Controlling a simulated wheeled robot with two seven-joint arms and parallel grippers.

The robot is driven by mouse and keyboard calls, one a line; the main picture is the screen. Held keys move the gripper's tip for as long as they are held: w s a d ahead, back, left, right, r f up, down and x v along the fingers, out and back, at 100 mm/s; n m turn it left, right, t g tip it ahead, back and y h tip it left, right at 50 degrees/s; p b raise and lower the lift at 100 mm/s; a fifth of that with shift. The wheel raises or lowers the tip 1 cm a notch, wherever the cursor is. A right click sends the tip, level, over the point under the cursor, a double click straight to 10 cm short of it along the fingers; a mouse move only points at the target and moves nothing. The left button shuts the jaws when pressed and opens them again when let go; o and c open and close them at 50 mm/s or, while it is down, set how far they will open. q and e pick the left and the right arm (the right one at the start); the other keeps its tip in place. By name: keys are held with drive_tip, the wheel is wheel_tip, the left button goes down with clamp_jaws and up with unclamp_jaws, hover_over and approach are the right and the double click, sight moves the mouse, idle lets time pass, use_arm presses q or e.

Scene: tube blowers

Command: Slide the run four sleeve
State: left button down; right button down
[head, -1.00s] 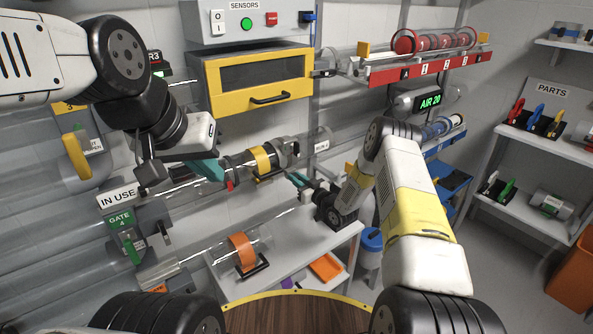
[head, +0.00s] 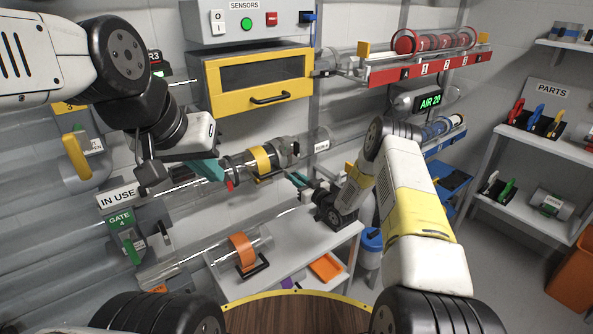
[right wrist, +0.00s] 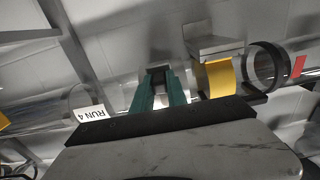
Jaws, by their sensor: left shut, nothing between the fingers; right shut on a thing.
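The run four tube (head: 320,138) is clear, runs along the wall and carries a "RUN 4" label, which also shows upside down in the right wrist view (right wrist: 92,114). On its line sits a carrier with a yellow band (head: 261,161) and black rings, beside a grey metal collar (head: 287,151). My left gripper (head: 217,176) is shut and empty, left of the carrier by a red tab (head: 230,185).
A yellow-framed box (head: 257,78) hangs above. The "Gate 4" block (head: 122,222) is at left. A red-fronted rack (head: 430,69) is at upper right.

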drive_tip(key=shift+d, duration=0.1)
idle(0.4)
drive_tip(key=shift+w+d, duration=0.8)
drive_tip(key=shift+d, duration=0.3)
drive_tip(key=shift+w+d, duration=0.8)
drive_tip(key=shift+d, duration=0.3)
drive_tip(key=c, duration=1.4)
unclamp_jaws()
drive_tip(key=shift+d, duration=0.1)
drive_tip(key=shift+o, duration=0.4)
drive_tip(key=v, duration=0.7)
drive_tip(key=shift+s, duration=0.3)
drive_tip(key=shift+d, duration=0.15)
